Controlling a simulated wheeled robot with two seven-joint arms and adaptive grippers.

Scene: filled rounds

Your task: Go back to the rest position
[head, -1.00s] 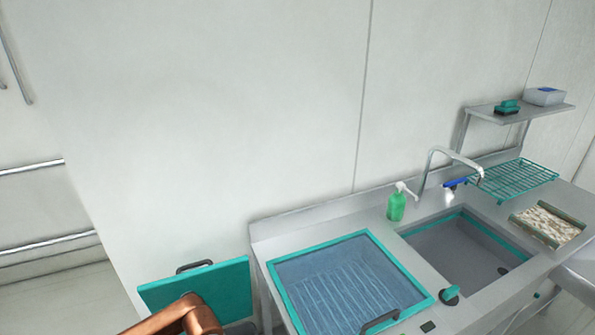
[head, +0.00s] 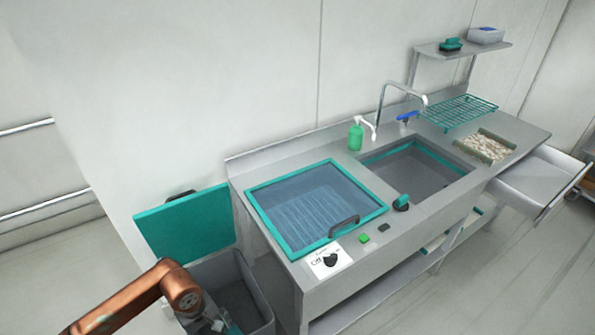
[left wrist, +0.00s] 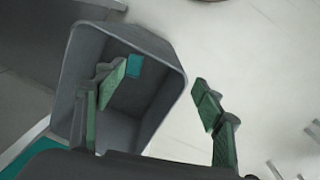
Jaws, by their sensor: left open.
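My left arm comes in from the lower left in the head view, with its left gripper (head: 215,325) over the near side of a grey bin (head: 262,300). In the left wrist view the left gripper (left wrist: 158,90) is open, its green-padded fingers wide apart with nothing between them. The bin (left wrist: 163,52) lies below it there, and a small teal thing (left wrist: 134,66) shows inside it. The bin's teal lid (head: 188,225) stands open in the head view. My right gripper is in no view.
Right of the bin stands a steel sink counter (head: 340,175) with a teal-framed cover (head: 312,205), a basin (head: 420,170), a green soap bottle (head: 356,138) and a green rack (head: 460,112). A drawer (head: 535,185) sticks out at the right. The floor in front (head: 500,280) is clear.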

